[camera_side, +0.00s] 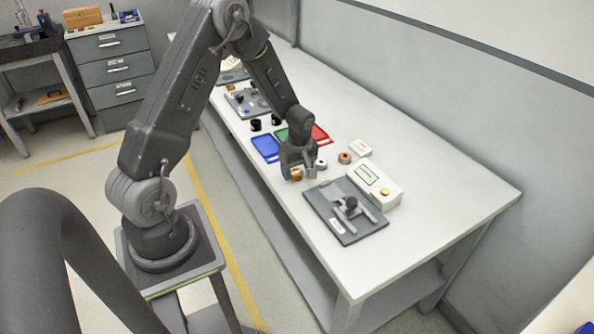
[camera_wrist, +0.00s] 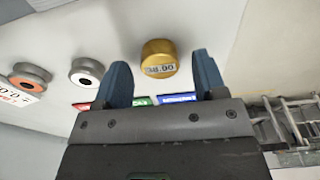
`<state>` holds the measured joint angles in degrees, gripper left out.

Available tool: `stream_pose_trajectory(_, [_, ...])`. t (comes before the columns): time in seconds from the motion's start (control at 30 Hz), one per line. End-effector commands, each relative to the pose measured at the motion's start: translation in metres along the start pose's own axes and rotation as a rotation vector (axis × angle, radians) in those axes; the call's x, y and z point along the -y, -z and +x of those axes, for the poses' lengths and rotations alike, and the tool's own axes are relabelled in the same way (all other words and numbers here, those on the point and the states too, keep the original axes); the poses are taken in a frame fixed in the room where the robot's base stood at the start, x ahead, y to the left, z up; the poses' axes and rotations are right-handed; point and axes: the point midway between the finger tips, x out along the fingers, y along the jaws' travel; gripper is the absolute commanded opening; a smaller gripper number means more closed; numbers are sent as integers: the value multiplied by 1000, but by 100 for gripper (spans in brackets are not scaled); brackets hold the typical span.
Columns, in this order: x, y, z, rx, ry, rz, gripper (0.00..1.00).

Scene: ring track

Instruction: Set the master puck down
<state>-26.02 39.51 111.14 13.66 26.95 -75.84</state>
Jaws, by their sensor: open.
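A gold puck with a dark-on-white number label, which I take for the master puck (camera_wrist: 158,64), shows in the wrist view in the gap between my fingertips. In the side view the gold puck (camera_side: 296,175) is low at the front of my gripper (camera_side: 300,168), partly hidden by it. My gripper also shows in the wrist view (camera_wrist: 162,75), its two blue-grey fingers spread on either side of the puck with gaps visible. Whether the puck rests fully on the white table cannot be told for sure.
A silver ring (camera_wrist: 87,72) and an orange-topped ring (camera_wrist: 30,76) stand nearby. Blue (camera_side: 266,148), green (camera_side: 283,135) and red (camera_side: 320,134) trays lie behind. A grey fixture plate (camera_side: 327,211) and a white display box (camera_side: 367,178) are to the right. The table's right end is clear.

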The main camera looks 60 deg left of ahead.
Motion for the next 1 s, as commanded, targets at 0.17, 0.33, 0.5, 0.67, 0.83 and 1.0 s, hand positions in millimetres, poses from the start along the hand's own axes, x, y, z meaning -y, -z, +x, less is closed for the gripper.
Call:
stream_pose_trajectory(0.17, [-1, 0, -34, -3, -7, 0, 65])
stream_pose_trajectory(0.33, [-1, 0, -71, -2, -5, 1, 65])
stream_pose_trajectory(0.5, [-1, 0, -98, -2, -3, 0, 65])
stream_pose_trajectory(0.67, [0, -1, -112, 0, -2, 3, 65])
stream_pose_trajectory(0.83, [4, -16, -145, -11, -45, 118, 65])
stream_pose_trajectory(1.0, [28, -57, -208, -47, -147, 430, 65])
